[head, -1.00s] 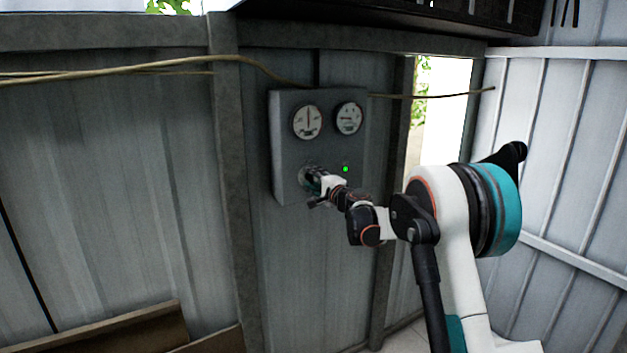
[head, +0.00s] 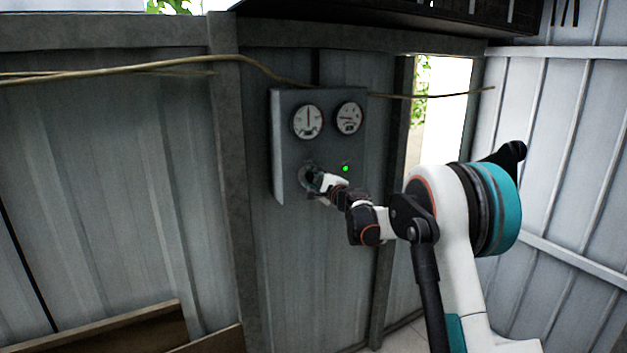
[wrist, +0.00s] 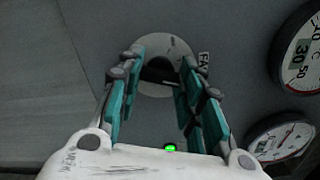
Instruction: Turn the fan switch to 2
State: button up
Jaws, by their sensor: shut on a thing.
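The fan switch (wrist: 178,48) is a round pale plate with a dark knob at its centre, beside a small label that appears to read FAN in the wrist view. It sits low on a grey control box (head: 290,145) on the wall. My gripper (wrist: 160,75) is at the switch, its teal fingers on either side of the knob and shut on it. In the head view the gripper (head: 316,181) hides much of the switch. I cannot read which number the knob points to.
Two round gauges, left (head: 308,121) and right (head: 349,117), sit above the switch. A green light (head: 345,168) glows to its right. A cable (head: 150,66) runs along the wall. Brown boards (head: 130,330) lie at lower left.

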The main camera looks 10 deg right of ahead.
jog(key=o, duration=1.1)
jog(key=shift+d, duration=0.1)
jog(key=v, duration=1.2)
